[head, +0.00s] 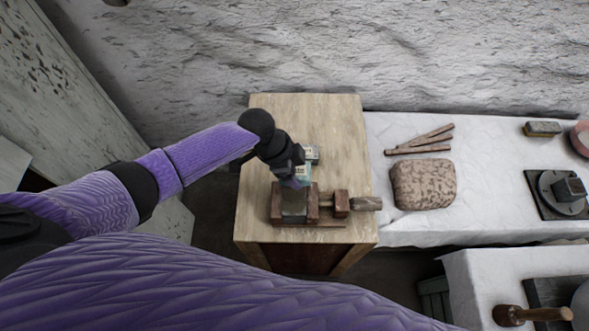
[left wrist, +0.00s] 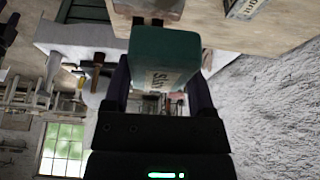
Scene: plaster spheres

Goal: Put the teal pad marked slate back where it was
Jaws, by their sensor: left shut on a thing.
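The teal pad marked slate (left wrist: 163,62) fills the upper middle of the left wrist view, its label facing the camera. My left gripper (left wrist: 158,100) is shut on it, with a dark finger at either side. In the head view my left gripper (head: 295,178) is over the wooden cabinet, just behind and above a wooden vise (head: 312,208). A pale teal patch (head: 304,171) shows beside the fingers; the gripper hides part of it. I cannot tell whether the held pad touches anything. My right gripper is not in view.
Another labelled block (head: 312,152) lies on the cabinet top (head: 335,125) behind the gripper. A white-covered table (head: 385,225) at right bears a speckled block (head: 424,184) and wooden sticks (head: 425,140). The cabinet's back is clear.

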